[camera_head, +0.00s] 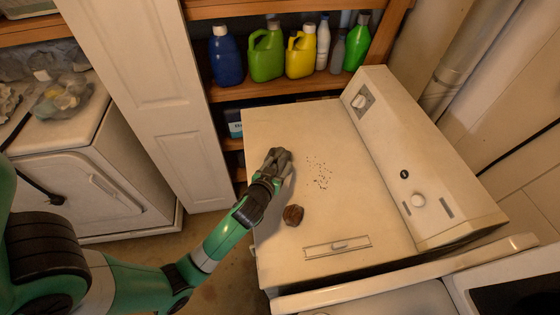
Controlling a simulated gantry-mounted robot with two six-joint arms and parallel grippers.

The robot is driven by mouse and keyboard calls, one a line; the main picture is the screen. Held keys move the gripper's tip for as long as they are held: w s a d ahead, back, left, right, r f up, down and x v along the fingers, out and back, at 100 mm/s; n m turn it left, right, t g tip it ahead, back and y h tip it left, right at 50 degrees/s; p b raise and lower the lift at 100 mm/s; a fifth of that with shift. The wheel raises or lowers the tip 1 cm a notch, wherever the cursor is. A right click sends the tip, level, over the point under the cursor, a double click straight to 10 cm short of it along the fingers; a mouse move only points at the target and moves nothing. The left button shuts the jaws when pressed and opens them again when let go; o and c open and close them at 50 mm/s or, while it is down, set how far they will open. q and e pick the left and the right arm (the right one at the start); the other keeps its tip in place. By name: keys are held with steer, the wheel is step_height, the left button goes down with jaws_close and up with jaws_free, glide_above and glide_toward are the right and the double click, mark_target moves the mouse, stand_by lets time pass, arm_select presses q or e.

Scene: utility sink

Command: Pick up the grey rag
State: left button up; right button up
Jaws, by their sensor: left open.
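The grey rag (279,156) appears as a small crumpled lump near the left edge of the white appliance top. My left gripper (270,176) is open right at this lump, reaching it from the lower left. The dark fingers and the grey lump overlap in the picture, so I cannot tell whether they touch or whether the rag is between the jaws. My right gripper is not in view.
A brown lump (293,215) lies on the appliance top (350,200), close to my left gripper. Dark specks (319,173) lie to the right. A raised control panel (418,170) borders the right side. Several bottles stand on a wooden shelf (270,89) behind.

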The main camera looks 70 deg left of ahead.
mark_target(287, 150)
arm_select(q)
steer(key=x, duration=0.9)
steer(key=shift+w+a, duration=0.2)
steer(key=shift+a, duration=0.2)
jaws_close()
